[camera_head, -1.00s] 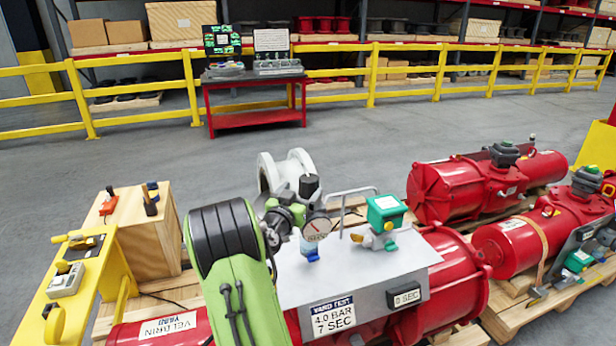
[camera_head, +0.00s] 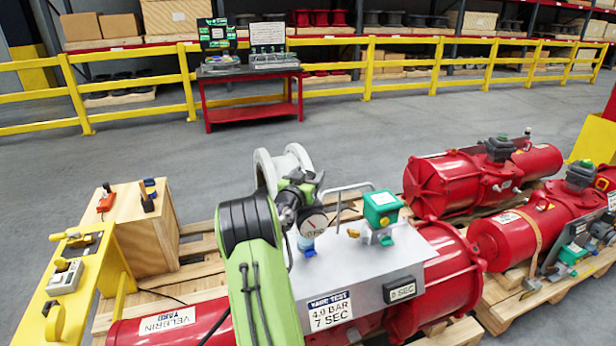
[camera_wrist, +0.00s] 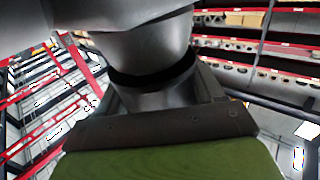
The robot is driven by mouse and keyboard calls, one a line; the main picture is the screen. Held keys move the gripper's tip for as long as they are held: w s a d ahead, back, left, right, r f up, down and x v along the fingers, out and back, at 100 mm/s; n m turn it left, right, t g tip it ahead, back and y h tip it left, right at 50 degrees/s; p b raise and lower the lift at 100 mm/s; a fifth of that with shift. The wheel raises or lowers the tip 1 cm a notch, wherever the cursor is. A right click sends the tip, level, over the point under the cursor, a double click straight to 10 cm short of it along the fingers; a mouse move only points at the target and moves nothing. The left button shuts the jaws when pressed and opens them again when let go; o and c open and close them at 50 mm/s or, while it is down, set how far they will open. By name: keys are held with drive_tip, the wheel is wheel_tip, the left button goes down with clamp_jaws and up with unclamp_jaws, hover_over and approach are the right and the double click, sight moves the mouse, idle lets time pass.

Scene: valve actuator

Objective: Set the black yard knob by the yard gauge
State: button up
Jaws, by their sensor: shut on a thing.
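A label on the panel reads "YARD TEST 4.0 BAR 7 SEC" (camera_head: 331,312). The wrist view shows a grey rounded body with a dark band, too close to make out the knob.
A green box with a yellow lever (camera_head: 381,210), a bent metal rail (camera_head: 345,190) and a small "0 SEC" display (camera_head: 402,291) are close right of my gripper. A white flanged pipe (camera_head: 283,165) stands behind. Red actuators (camera_head: 455,186) lie to the right.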

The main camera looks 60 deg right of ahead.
drive_tip(key=shift+f+m+g+b, duration=0.25)
drive_tip(key=shift+m+g+b, duration=0.65)
drive_tip(key=shift+b, duration=0.85)
drive_tip(key=shift+c, duration=0.2)
drive_tip(key=shift+s+r+m+g, duration=0.15)
drive_tip(key=shift+m+g, duration=0.1)
drive_tip(key=shift+g, duration=0.4)
drive_tip(key=shift+s+r+m+g, duration=0.1)
drive_tip(key=shift+m+g, duration=0.15)
drive_tip(key=shift+g, duration=0.4)
drive_tip(key=o, duration=1)
drive_tip(key=shift+c, duration=0.2)
drive_tip(key=w+a, duration=0.2)
drive_tip(key=a, duration=1.3)
drive_tip(key=shift+w+a, duration=0.3)
